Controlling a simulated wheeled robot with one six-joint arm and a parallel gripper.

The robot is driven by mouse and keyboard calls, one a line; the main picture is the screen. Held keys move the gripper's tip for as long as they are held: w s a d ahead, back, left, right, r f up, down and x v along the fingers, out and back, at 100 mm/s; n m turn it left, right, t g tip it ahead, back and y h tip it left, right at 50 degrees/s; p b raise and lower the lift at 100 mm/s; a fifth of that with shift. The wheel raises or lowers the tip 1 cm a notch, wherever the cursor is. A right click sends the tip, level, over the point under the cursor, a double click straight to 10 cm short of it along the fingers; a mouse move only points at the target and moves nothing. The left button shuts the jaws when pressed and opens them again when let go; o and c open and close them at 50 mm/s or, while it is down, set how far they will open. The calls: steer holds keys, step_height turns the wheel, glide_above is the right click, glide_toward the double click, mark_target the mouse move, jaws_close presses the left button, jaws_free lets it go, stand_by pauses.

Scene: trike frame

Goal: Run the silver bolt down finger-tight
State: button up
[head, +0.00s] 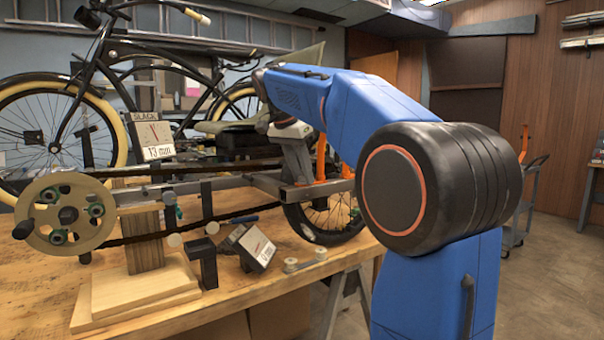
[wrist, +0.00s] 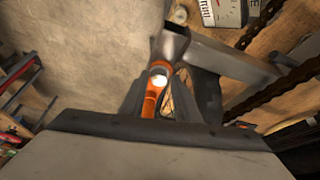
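In the wrist view the two dark fingers of my gripper (wrist: 159,82) stand on either side of an orange fork-like part (wrist: 152,100). A small bright round thing (wrist: 159,79) shows between the fingertips; it may be the silver bolt, but I cannot tell, nor whether the fingers touch it. The grey frame tube's end (wrist: 172,42) is just beyond the tips. In the head view my gripper (head: 300,178) points down at the right end of the trike frame (head: 250,184), beside the orange part (head: 320,160). My arm and the frame hide the bolt's seat there.
A large chainring (head: 65,214) and chain are at the left. A wheel (head: 330,215) is below the frame's right end. Open floor lies at the right.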

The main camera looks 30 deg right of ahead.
steer(key=shift+s+m+g, duration=0.1)
steer(key=shift+m+g, duration=0.3)
steer(key=shift+m, duration=0.5)
steer(key=shift+d+m+g, duration=0.1)
steer(key=shift+m+g, duration=0.2)
steer(key=shift+m, duration=0.6)
steer(key=shift+m+g, duration=0.4)
steer(key=shift+m, duration=0.4)
steer(key=shift+m+g, duration=0.3)
steer(key=shift+m, duration=0.6)
steer(key=shift+f, duration=0.1)
steer(key=shift+m+g, duration=0.3)
steer(key=shift+m, duration=0.5)
